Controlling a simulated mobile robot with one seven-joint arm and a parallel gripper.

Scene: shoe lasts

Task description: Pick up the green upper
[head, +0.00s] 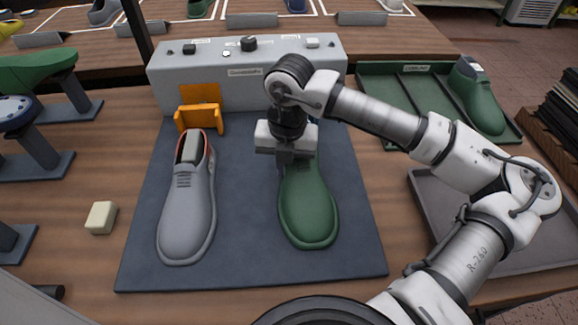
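A green upper (308,212) lies on the dark blue mat (250,265), its toe toward the front of the picture. My gripper (286,163) is over the rear part of this upper and hides its heel and opening. I cannot see the fingertips clearly, nor whether they touch the upper. A second green upper (478,95) sits in the green divided tray (375,112) at the right. A grey upper (186,205) with a red-edged opening and a light block in it lies left of the green one on the mat.
A grey control box (215,72) with knobs stands behind the mat, with an orange bracket (200,115) before it. Shoe-last stands (40,150) line the left. A cream block (101,217) lies left of the mat. A grey tray (425,190) is at the right, partly behind my arm.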

